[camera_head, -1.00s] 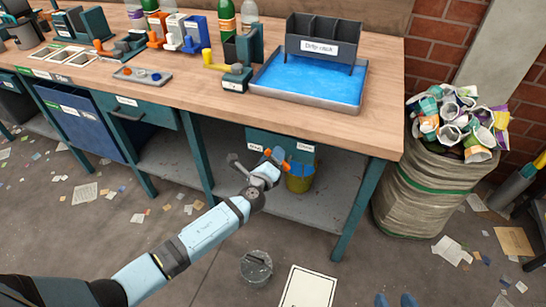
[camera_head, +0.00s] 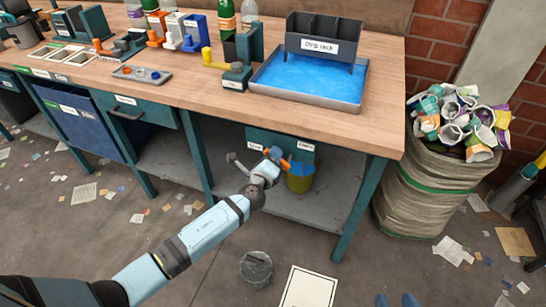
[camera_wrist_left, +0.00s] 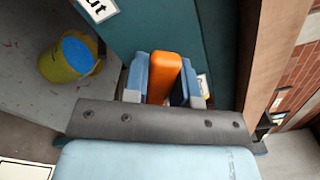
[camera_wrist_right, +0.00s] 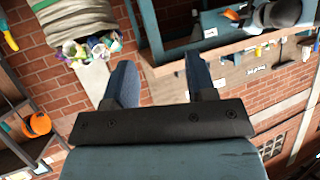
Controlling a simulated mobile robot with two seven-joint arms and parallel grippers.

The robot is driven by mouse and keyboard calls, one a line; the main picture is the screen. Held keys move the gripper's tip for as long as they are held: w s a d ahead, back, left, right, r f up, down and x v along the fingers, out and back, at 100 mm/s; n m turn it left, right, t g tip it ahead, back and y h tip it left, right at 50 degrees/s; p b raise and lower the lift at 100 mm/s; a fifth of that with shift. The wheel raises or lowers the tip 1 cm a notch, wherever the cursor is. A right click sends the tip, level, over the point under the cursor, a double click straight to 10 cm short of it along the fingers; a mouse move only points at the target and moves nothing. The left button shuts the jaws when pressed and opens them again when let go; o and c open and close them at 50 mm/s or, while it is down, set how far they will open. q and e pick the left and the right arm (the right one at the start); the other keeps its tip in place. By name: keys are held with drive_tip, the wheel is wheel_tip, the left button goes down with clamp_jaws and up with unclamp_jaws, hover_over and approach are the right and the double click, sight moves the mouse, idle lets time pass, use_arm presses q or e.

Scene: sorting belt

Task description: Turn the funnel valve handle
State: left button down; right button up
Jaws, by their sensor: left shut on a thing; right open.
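The orange valve handle (camera_wrist_left: 163,72) stands between the two fingers of my left gripper (camera_wrist_left: 162,82) in the left wrist view, and the fingers are shut on it. In the head view my left gripper (camera_head: 268,166) is at the teal panel (camera_head: 265,137) under the bench, with orange showing at its tip. The funnel valve's body is mostly hidden by the gripper. A yellow bucket (camera_head: 299,183) with blue on top stands just right of the gripper; it also shows in the left wrist view (camera_wrist_left: 58,68). My right gripper (camera_wrist_right: 155,82) is open and empty.
The wooden bench top (camera_head: 200,75) overhangs the panel, and teal legs (camera_head: 352,215) stand at either side. A grey lidded can (camera_head: 256,268) and a white sheet (camera_head: 308,288) are on the floor in front. A full sack (camera_head: 430,195) stands at the right.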

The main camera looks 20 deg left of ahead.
use_arm(q)
drive_tip(key=shift+a+f+n+b, duration=0.1)
drive_tip(key=shift+f+n+b, duration=0.2)
drive_tip(key=shift+f+b, duration=0.1)
drive_tip(key=n+b, duration=0.1)
drive_tip(key=f+n+b, duration=0.1)
drive_tip(key=shift+a+b, duration=0.2)
drive_tip(key=shift+b, duration=0.2)
drive_tip(key=shift+a+f+n+b, duration=0.1)
drive_tip(key=shift+f+n+b, duration=0.25)
drive_tip(key=shift+n+b, duration=0.7)
drive_tip(key=shift+a+f+n+b, duration=0.1)
drive_tip(key=shift+f+n+b, duration=0.25)
drive_tip(key=shift+n+b, duration=0.65)
use_arm(e)
drive_tip(key=w+a+r+t+y, duration=0.1)
drive_tip(key=a+r+t+y, duration=0.1)
drive_tip(key=r, duration=0.4)
drive_tip(key=w+a+r+t+y, duration=0.1)
drive_tip(key=a+r+t+y, duration=0.1)
drive_tip(key=r, duration=0.4)
drive_tip(key=shift+a+r+t+y, duration=0.35)
drive_tip(key=shift+a+t, duration=0.35)
drive_tip(key=shift+t, duration=0.5)
drive_tip(key=shift+w, duration=0.1)
use_arm(q)
drive_tip(key=c, duration=0.9)
unclamp_jaws()
